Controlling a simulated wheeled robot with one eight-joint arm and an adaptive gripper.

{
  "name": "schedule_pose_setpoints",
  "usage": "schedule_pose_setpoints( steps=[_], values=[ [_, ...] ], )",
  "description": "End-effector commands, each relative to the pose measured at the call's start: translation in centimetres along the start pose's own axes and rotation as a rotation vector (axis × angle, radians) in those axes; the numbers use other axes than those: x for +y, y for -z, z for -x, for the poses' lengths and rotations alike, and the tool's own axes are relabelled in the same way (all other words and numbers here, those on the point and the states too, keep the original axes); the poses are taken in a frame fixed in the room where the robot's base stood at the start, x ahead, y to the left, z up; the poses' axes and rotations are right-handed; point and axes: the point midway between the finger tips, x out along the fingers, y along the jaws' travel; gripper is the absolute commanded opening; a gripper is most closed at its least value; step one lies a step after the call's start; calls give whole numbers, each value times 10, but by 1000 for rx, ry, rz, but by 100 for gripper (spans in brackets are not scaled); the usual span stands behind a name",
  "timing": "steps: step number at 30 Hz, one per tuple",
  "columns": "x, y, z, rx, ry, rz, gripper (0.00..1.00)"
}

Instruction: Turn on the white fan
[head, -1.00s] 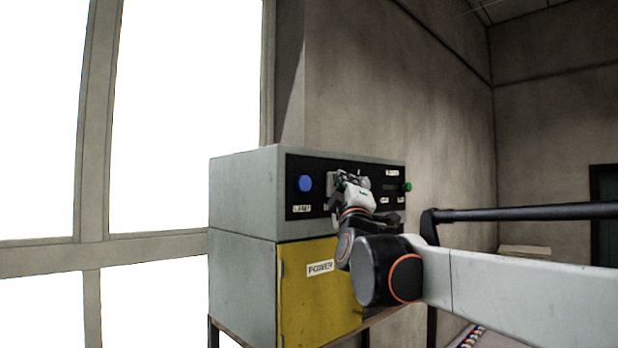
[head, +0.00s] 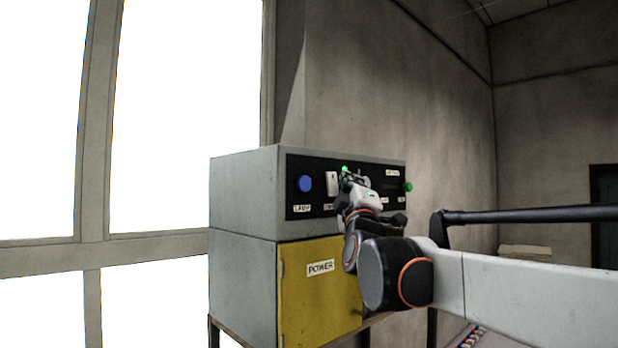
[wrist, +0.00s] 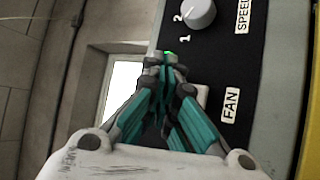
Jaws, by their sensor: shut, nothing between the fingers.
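The white fan itself is in neither view. A dark control panel (head: 310,168) on a grey cabinet carries a white switch (head: 332,184); in the wrist view, part of the switch (wrist: 204,94) shows behind my fingers, beside the FAN label (wrist: 231,104). A small green spot (head: 344,168) glows above and right of the switch; it also shows at my fingertips in the wrist view (wrist: 168,53). My gripper (head: 348,176) is shut and empty, in front of the panel just right of the switch. I cannot tell whether it touches the panel.
A blue button (head: 305,183) sits left of the switch and a green button (head: 407,187) at the panel's right end. A grey knob (wrist: 199,13) is by the SPEED label. Below is a yellow door (head: 318,300) labelled POWER. A large window is at left.

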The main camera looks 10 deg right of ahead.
Motion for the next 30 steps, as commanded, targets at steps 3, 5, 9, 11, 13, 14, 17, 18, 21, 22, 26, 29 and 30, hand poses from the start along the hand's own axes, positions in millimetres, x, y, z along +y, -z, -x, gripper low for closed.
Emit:
schedule_pose_setpoints(
  steps=[3,5,9,11,13,14,17,18,21,22,26,29,30],
  values=[
    [0,0,0,0,0,0,0],
    [0,0,0,0,0,0,0],
    [2,-2,2,-1,0,0,0],
    [5,-5,6,-1,-1,0,0],
    [8,-8,10,-2,-1,1,0],
    [9,-10,12,-2,0,1,0],
    [13,-14,18,-2,0,0,0],
    [15,-16,21,-2,0,1,0],
    [20,-20,27,-1,0,1,0],
    [21,-22,29,-1,0,1,0],
    [25,-25,34,-1,0,0,0],
    [26,-26,35,0,0,0,0],
    [26,-26,35,0,0,0,0]
  ],
)
